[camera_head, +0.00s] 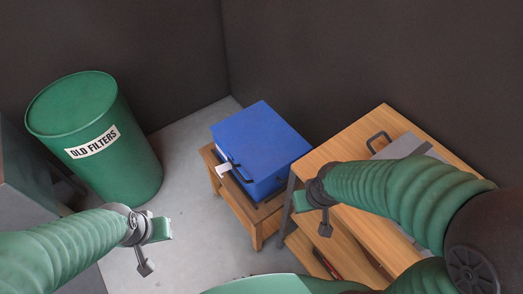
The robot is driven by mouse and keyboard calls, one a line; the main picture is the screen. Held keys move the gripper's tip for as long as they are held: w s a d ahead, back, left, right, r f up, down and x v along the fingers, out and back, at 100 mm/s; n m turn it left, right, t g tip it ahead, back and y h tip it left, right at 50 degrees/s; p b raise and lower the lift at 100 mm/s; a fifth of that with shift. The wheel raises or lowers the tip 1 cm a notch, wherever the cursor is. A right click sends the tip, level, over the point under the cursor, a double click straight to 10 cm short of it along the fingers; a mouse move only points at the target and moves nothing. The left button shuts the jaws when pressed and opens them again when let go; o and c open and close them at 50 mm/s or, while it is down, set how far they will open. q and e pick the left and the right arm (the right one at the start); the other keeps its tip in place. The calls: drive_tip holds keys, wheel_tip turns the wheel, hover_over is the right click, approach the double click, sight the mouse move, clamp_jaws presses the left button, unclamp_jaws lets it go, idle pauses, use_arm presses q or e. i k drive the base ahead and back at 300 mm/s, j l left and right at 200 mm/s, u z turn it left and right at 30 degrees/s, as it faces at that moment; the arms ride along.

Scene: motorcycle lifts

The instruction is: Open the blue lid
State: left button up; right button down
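The blue lid (262,134) is shut on top of a blue box (264,180), which stands on a small wooden table (240,207) near the room's corner. A dark handle (232,172) and a white tag (224,171) are on the box's front left side. My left gripper (154,248) is open and empty, to the left of and nearer than the box. My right gripper (311,215) is open and empty, in front of the box's right side in the picture. Neither gripper is seen touching the box or lid.
A green drum (115,168) labelled "OLD FILTERS" stands at the left. A wooden workbench (349,139) with a grey case and dark handle (378,140) is at the right, partly hidden by my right arm. Grey floor (185,190) is free between drum and small table. Dark walls stand behind.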

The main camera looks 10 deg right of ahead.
sight(262, 143)
drive_tip(key=i+j, duration=0.2)
drive_tip(key=j, duration=0.15)
drive_tip(key=i+j, duration=0.2)
drive_tip(key=j, duration=0.15)
drive_tip(key=i+j, duration=0.2)
drive_tip(key=j, duration=0.2)
drive_tip(key=k+u, duration=0.05)
